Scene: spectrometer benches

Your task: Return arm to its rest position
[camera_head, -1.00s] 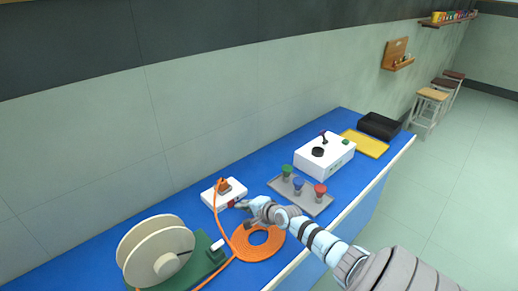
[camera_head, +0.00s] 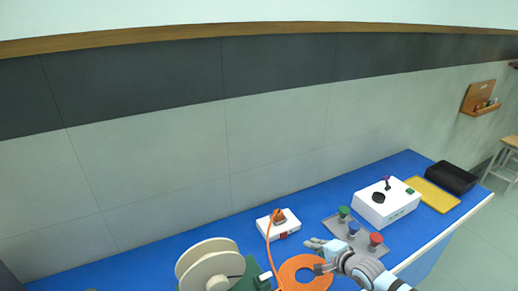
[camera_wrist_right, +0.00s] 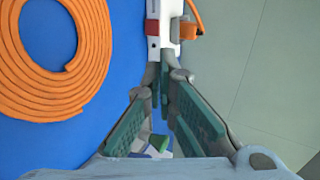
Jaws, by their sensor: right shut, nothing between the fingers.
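My right gripper (camera_head: 317,256) is shut and empty above the blue bench, just right of a small white box (camera_head: 289,229) and beside the orange cable coil (camera_head: 285,273). In the right wrist view its fingers (camera_wrist_right: 164,82) come together below the white box (camera_wrist_right: 153,10) with its red switch (camera_wrist_right: 153,28). The coil (camera_wrist_right: 88,80) lies to the left there. An orange cable runs to a plug on the box. My left gripper is in neither view.
A cable spool (camera_head: 205,265) stands at the front left. Right of the gripper are a grey tray (camera_head: 332,224) with green, blue and red-topped items, a white instrument (camera_head: 400,212), a yellow tray (camera_head: 432,196) and a black tray (camera_head: 452,180). A wall runs behind the bench.

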